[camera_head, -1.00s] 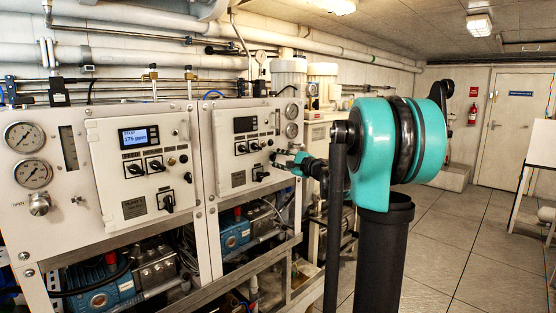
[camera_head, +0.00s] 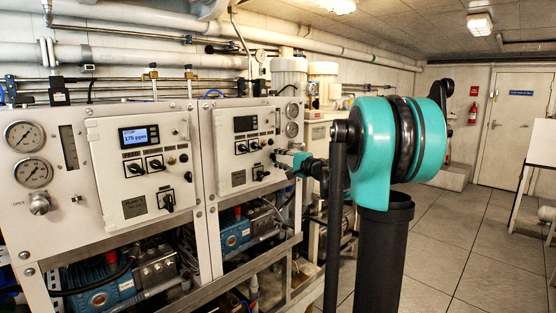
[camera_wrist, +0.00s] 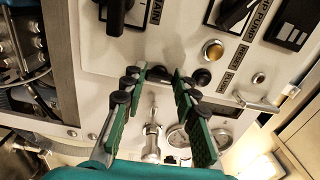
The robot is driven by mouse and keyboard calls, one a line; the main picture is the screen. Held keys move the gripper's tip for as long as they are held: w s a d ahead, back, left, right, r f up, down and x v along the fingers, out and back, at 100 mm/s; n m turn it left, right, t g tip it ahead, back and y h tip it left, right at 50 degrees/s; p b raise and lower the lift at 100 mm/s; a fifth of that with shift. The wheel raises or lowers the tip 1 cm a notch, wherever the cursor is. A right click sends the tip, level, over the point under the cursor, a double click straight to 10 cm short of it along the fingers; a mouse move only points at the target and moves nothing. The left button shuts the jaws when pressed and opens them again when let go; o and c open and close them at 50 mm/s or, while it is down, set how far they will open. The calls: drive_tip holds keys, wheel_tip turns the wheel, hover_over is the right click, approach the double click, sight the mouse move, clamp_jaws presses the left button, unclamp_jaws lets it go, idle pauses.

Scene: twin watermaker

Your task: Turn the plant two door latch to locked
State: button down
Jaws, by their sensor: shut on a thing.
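The plant two door (camera_head: 238,150) is the white panel of the right-hand cabinet, with a dark display and black rotary switches. My gripper (camera_head: 281,158) reaches its right edge in the head view. In the wrist view my gripper (camera_wrist: 160,74) has its two green-padded fingers on either side of a small dark piece at the door edge, which seems to be the door latch (camera_wrist: 202,77). The gripper is shut on it. The fingers and the small size hide the latch's exact angle, and I cannot tell whether it stands at locked.
Black rotary switches (camera_wrist: 238,12) and an amber button (camera_wrist: 213,50) sit close to the fingers. A metal handle (camera_wrist: 258,105), a silver valve (camera_wrist: 152,140) and gauges lie beyond. The left cabinet (camera_head: 142,155) shows a lit display.

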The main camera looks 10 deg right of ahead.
drive_tip(key=c, duration=1.2)
unclamp_jaws()
drive_tip(key=shift+o, duration=0.2)
drive_tip(key=v, duration=1.2)
drive_tip(key=s+a+f+n+g+h, duration=0.25)
drive_tip(key=s+a+f+g, duration=0.2)
drive_tip(key=s+f, duration=0.55)
drive_tip(key=s+a+f+n+g+h, duration=0.2)
drive_tip(key=s+a+f+n+g, duration=0.25)
drive_tip(key=f, duration=0.85)
drive_tip(key=s+d+f+n+h, duration=0.1)
drive_tip(key=s+d+f+h, duration=0.2)
drive_tip(key=s+f, duration=0.3)
drive_tip(key=s+d+f+n+g+h, duration=0.1)
drive_tip(key=s+d+f+n+h, duration=0.1)
drive_tip(key=s+f, duration=0.5)
drive_tip(key=s+d+h, duration=0.1)
drive_tip(key=s, duration=0.3)
drive_tip(key=shift+f+n, duration=0.2)
drive_tip(key=shift+n, duration=0.1)
